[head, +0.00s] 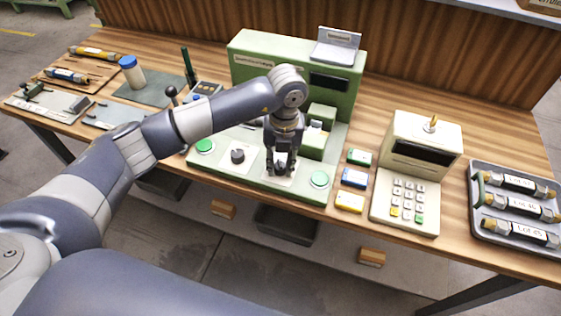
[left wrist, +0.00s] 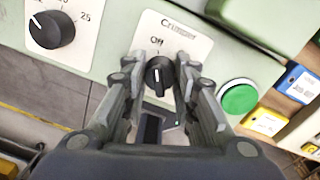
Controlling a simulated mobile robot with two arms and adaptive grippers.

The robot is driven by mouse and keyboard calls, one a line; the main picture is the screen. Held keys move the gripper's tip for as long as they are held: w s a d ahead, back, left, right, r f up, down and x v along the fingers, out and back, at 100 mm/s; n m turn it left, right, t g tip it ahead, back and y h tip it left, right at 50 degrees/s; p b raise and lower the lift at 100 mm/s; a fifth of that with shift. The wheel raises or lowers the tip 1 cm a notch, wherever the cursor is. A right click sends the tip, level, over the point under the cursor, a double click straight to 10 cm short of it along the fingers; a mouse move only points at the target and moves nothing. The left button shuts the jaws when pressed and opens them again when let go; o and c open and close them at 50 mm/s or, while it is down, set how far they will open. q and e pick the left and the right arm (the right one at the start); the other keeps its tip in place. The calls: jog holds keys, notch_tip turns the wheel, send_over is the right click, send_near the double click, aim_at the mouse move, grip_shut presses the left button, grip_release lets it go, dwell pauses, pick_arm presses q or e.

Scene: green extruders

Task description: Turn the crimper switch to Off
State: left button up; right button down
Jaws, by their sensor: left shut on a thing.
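The crimper switch (left wrist: 159,76) is a black knob on a white plate labelled "Crimper", with "Off" printed above it, in the left wrist view. Its pale mark looks roughly upright, about in line with "Off"; the exact angle is hard to tell. My left gripper (left wrist: 158,68) is shut on the switch, one finger on each side of it. In the head view my left gripper (head: 280,168) points down at the front panel of the green machine (head: 252,178) and hides most of the switch. My right gripper is not in view.
Another black knob (head: 238,156) is left of the switch. Green buttons sit at the panel's left (head: 204,146) and right (head: 319,179). Small coloured boxes (head: 354,178), a keypad device (head: 408,195) and a tray (head: 476,219) stand to the right. Tools and a jar (head: 132,75) are at left.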

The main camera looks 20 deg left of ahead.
aim_at(283, 165)
pick_arm(q)
jog(key=o, duration=1.1)
jog(key=shift+r, duration=0.15)
jog(key=r, duration=1.1)
jog(key=shift+w+d+r, duration=0.1)
jog(key=shift+d+r, duration=0.15)
jog(key=shift+r, duration=0.15)
